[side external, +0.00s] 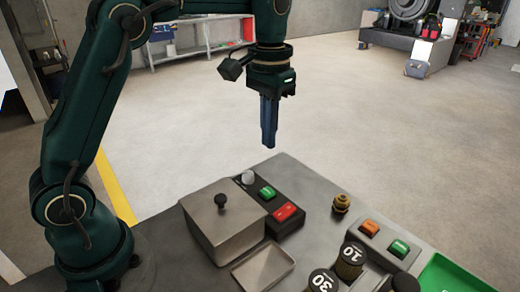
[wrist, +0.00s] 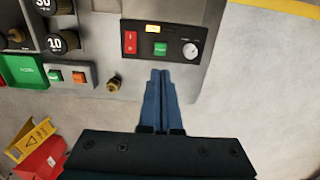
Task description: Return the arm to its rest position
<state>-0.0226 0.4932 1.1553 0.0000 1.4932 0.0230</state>
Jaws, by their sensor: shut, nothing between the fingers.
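My gripper (side external: 269,140) is at the end of my dark green arm and points straight down. In the side external view it hangs in the air above the far edge of the grey work table (side external: 318,190). In the wrist view its blue fingers (wrist: 160,75) lie side by side, shut, with nothing between them. The fingertips are apart from everything on the table.
On the table are a lidded metal box (side external: 222,225), a shallow tray (side external: 263,268), a black panel with red and green buttons (side external: 275,200), a brass fitting (side external: 341,203), an orange-and-green button box (side external: 383,238), weights marked 10 (side external: 350,258) and 30 (side external: 322,281), and a green tray (side external: 450,275). Open floor lies beyond.

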